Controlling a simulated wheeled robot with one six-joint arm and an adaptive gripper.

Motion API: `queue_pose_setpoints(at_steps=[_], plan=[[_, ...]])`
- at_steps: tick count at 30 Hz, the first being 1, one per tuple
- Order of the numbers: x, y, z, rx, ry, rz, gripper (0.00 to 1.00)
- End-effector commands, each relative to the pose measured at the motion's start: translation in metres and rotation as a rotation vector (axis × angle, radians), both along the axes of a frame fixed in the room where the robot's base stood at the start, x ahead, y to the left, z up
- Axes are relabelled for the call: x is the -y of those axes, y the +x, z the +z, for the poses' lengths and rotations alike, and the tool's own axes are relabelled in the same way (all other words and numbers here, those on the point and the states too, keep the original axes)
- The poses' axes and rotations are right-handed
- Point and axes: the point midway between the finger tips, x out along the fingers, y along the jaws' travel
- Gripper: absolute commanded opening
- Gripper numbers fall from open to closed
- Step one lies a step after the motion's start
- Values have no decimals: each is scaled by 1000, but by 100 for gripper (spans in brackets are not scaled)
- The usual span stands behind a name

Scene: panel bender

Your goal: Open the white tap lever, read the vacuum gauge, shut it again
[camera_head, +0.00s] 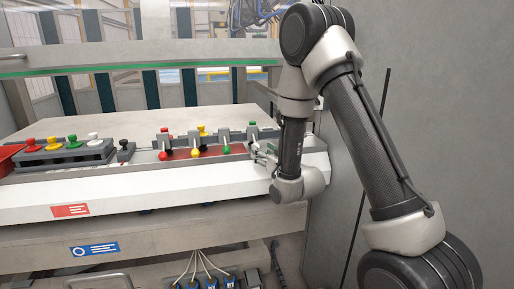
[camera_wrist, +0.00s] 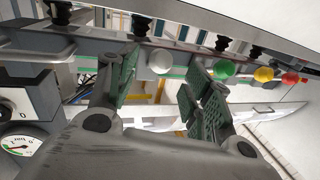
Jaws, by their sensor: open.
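The white ball knob (camera_wrist: 160,61) of the tap lever shows in the wrist view between the two green-padded fingers of my gripper (camera_wrist: 164,80). The fingers are apart, and no contact with the knob is visible. In the head view my gripper (camera_head: 262,156) is at the right end of the row of levers, and the white knob cannot be made out there. The vacuum gauge (camera_wrist: 22,143) is at the lower left of the wrist view, partly cut off by the frame edge. Its dial is white with a coloured band, and its reading is too small to tell.
Left of my gripper in the head view are the green (camera_head: 226,149), yellow (camera_head: 195,153) and red (camera_head: 167,155) lever knobs. A block of coloured mushroom buttons (camera_head: 66,155) stands further left. A grey wall (camera_head: 450,80) is on the right.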

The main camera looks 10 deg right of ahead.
Motion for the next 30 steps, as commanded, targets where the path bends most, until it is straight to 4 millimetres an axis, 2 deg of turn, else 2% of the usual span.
queue_pose_setpoints(at_steps=[3, 9, 20, 28, 30], plan=[[-6, 21, 0, 1, 0, 0, 51], [-12, 46, -1, -2, -1, -1, 51], [-14, 53, 0, -2, -1, -1, 51], [-14, 53, 0, -2, -1, -1, 1], [-14, 53, 0, -2, -1, -1, 0]])
